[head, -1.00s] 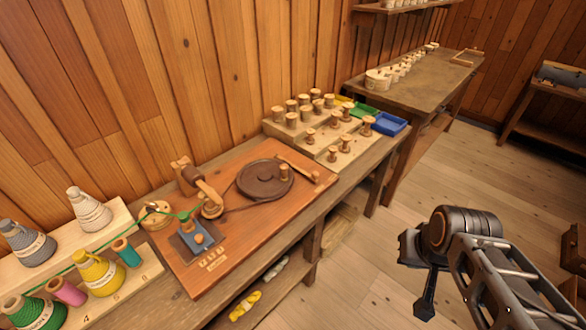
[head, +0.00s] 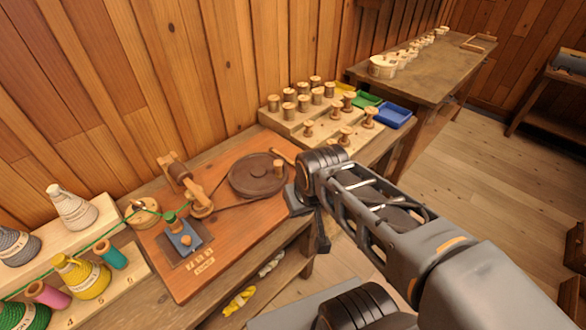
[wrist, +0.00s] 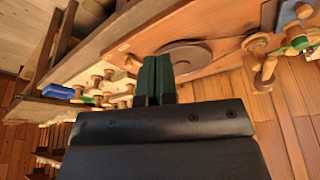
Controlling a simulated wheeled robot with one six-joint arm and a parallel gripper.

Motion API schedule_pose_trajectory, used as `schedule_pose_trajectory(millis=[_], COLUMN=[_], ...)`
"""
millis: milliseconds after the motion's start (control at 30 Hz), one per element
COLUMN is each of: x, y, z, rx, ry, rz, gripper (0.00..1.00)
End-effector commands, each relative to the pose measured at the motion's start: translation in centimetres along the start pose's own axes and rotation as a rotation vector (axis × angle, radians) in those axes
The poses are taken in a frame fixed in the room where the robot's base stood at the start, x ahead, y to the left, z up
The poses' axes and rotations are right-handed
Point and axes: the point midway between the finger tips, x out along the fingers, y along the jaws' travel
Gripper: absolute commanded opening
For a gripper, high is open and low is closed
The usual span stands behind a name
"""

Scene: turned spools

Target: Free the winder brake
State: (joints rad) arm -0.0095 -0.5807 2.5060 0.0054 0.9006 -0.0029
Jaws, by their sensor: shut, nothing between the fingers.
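The winder stands on a reddish wooden board (head: 225,240) on the bench. It has a dark round wheel (head: 252,176) with an upright wooden peg, a belt, and a wooden spindle head (head: 180,170). A wooden bar (head: 283,155) lies by the wheel's far right edge, partly hidden by my arm; I cannot tell whether it is the brake. A blue block (head: 184,238) with a knob sits at the board's front left. My gripper (wrist: 157,78) is shut and empty; in the wrist view its dark green fingers overlap the wheel (wrist: 190,55). In the head view my arm reaches the board's right edge.
Thread cones, such as a yellow one (head: 82,277), stand at the left; green thread runs from there to the winder. A stepped rack (head: 290,125) of wooden spools and a blue tray (head: 391,115) stand behind my arm.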

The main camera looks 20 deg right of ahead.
Motion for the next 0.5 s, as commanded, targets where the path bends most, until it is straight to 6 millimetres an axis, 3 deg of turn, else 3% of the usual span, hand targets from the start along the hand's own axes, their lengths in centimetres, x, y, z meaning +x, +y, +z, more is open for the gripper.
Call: schedule_pose_trajectory(millis=[300,367,500], x=[0.2,0.5,2.4], y=[0.1,0.4,1.7], z=[-0.3,-1.0,-4.4], rx=[0.012,0.044,0.195], ry=[-0.002,-0.005,-0.011], rz=[0.005,0.016,0.072], gripper=[0.0,0.0,0.0])
